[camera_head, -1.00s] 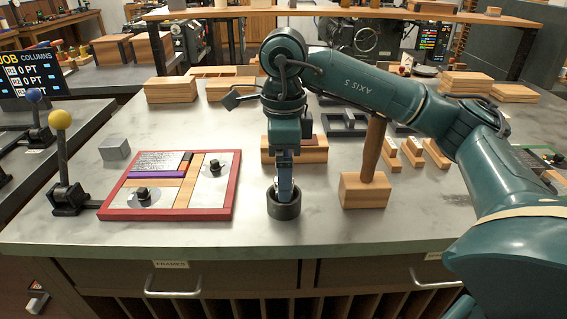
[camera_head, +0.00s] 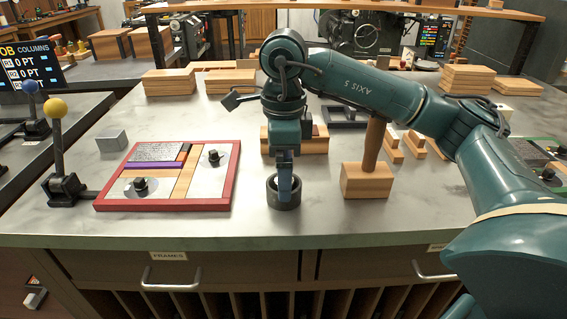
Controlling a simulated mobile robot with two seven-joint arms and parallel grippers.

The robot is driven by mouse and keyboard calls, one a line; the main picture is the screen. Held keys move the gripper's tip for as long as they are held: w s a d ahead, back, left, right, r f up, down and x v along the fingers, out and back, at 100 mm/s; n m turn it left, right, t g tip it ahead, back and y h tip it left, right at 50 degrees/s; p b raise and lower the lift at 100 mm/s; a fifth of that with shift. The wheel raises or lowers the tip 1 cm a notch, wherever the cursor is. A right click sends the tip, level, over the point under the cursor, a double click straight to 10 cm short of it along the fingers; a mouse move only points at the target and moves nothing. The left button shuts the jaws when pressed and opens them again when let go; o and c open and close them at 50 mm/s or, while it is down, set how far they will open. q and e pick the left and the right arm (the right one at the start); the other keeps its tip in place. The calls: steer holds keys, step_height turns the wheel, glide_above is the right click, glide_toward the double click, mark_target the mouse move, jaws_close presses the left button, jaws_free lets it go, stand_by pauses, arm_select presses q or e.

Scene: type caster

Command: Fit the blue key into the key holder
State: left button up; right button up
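The arm that comes in from the right carries my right gripper (camera_head: 284,178), which points straight down over a dark round cup (camera_head: 284,203). The cup stands near the table's front edge and seems to be the key holder. A narrow blue piece (camera_head: 285,186), perhaps the blue key, shows below the gripper body and reaches into the cup's mouth. I cannot tell it clearly from the fingers, and its lower end is hidden by the cup wall. Whether the fingers are shut on it is unclear. My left gripper is not in view.
A red frame (camera_head: 232,185) with type and wooden strips lies left of the cup. A wooden mallet (camera_head: 367,181) stands close to its right. A yellow-knobbed lever (camera_head: 57,108) is at far left, a small grey block (camera_head: 111,141) behind the frame. Bare tabletop surrounds the cup.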

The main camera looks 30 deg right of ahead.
steer(key=o, duration=1)
steer(key=shift+o, duration=0.2)
step_height(320, 180, up, 12)
steer(key=p, duration=0.3)
steer(key=shift+f, duration=0.1)
steer(key=shift+r, duration=0.65)
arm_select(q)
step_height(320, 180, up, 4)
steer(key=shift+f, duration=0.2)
